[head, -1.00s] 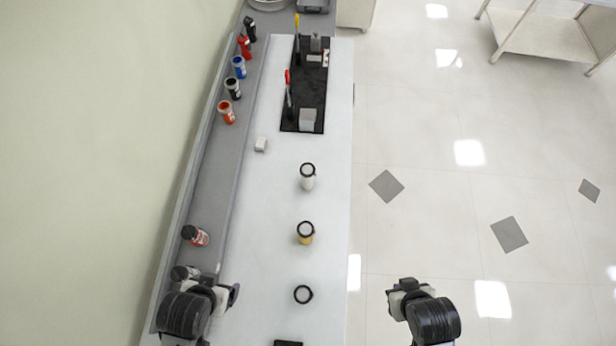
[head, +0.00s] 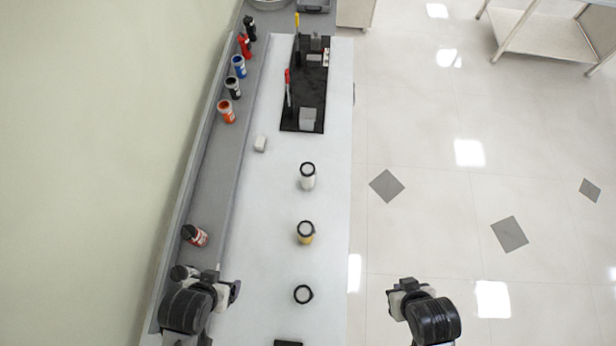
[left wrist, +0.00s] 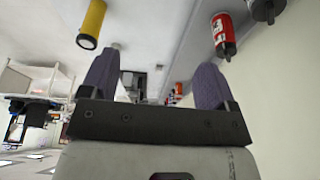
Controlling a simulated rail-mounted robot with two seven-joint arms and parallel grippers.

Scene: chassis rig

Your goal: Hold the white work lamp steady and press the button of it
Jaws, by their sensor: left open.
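A white work lamp (head: 308,181) with a black ring at its top stands upright on the white table, beyond a yellow lamp (head: 306,238). A third black-ringed lamp (head: 303,294) is nearest; seen from above, its body colour is hard to tell. My left gripper (head: 228,291) is over the table's left side, left of the nearest lamp and apart from it. In the left wrist view its two fingers (left wrist: 155,78) are open with nothing between them. My right gripper (head: 396,294) is right of the table, over the floor, touching no lamp; its jaws are unclear. No button can be made out.
A grey ledge (head: 208,190) along the left wall holds several bottles, with a red one (head: 195,236) near my left arm. A small white block (head: 260,144) and a black tray (head: 303,95) with tools lie farther up the table.

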